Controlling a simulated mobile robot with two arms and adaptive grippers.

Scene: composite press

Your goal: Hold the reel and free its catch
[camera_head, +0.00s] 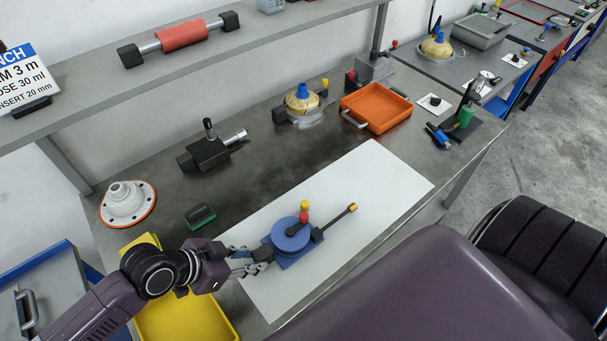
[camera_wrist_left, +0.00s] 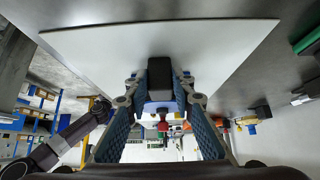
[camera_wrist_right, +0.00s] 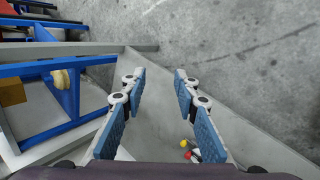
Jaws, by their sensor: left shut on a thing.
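The reel (camera_head: 289,237) is a blue drum on a blue base, resting on the white mat (camera_head: 375,190). A red knob (camera_head: 303,217) and a yellow knob (camera_head: 305,205) stand on it, and a dark arm with a yellow end (camera_head: 351,208) sticks out to the right. My left gripper (camera_head: 256,259) is at the reel's near left side. In the left wrist view, its fingers (camera_wrist_left: 160,92) are shut on a dark block (camera_wrist_left: 159,78) of the reel. My right gripper (camera_wrist_right: 153,84) is open and empty in its wrist view; the head view does not show it. I cannot tell which part is the catch.
A yellow tray (camera_head: 185,318) lies under my left arm. The mat's right part is clear.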

